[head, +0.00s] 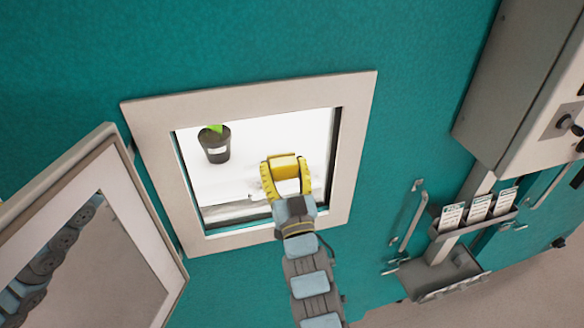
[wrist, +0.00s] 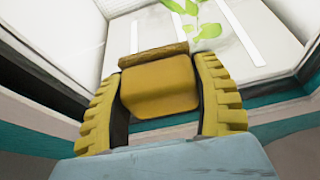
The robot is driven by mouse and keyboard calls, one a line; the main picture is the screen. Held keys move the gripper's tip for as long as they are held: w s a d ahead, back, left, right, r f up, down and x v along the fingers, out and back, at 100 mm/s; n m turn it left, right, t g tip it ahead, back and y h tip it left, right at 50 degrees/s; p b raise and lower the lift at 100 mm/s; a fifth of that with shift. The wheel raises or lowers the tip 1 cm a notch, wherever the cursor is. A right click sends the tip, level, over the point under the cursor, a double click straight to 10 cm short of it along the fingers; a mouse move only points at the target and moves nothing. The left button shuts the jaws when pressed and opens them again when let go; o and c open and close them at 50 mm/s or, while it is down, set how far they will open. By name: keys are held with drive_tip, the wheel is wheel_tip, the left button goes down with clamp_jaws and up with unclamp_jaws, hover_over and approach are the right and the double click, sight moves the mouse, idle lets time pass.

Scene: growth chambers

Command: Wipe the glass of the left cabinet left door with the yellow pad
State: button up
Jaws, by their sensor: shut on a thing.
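My gripper (head: 286,172) is shut on the yellow pad (head: 283,161), with one yellow finger on each side. The wrist view shows the pad (wrist: 160,90) between the fingers, with a brownish strip along its far edge. The gripper is in front of the right part of the framed window (head: 250,91) in the teal cabinet wall. I cannot tell whether the pad touches glass. A door with a pale frame (head: 70,170) stands swung open at the left, and its pane (head: 105,265) reflects my arm.
A dark pot (head: 215,147) with a green plant stands inside the lit white chamber. The plant's leaves (wrist: 195,18) show beyond the pad. At the right are a grey box (head: 515,90), a card holder (head: 475,222) and a wall handle (head: 412,220).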

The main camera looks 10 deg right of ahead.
drive_tip(key=shift+a+f+b, duration=0.15)
drive_tip(key=shift+a+b, duration=1.25)
drive_tip(key=shift+a, duration=1.25)
drive_tip(key=shift+c, duration=0.5)
drive_tip(key=shift+a+b, duration=0.65)
drive_tip(key=shift+a, duration=0.7)
drive_tip(key=shift+a, duration=0.1)
drive_tip(key=shift+a+b, duration=0.6)
drive_tip(key=shift+a, duration=0.3)
drive_tip(key=shift+a+b, duration=0.35)
drive_tip(key=shift+a, duration=0.5)
drive_tip(key=p, duration=0.4)
approach(226, 167)
wheel_tip(226, 167, up, 3)
drive_tip(key=s, duration=0.2)
drive_tip(key=shift+w+d, duration=0.1)
drive_tip(key=shift+w, duration=0.05)
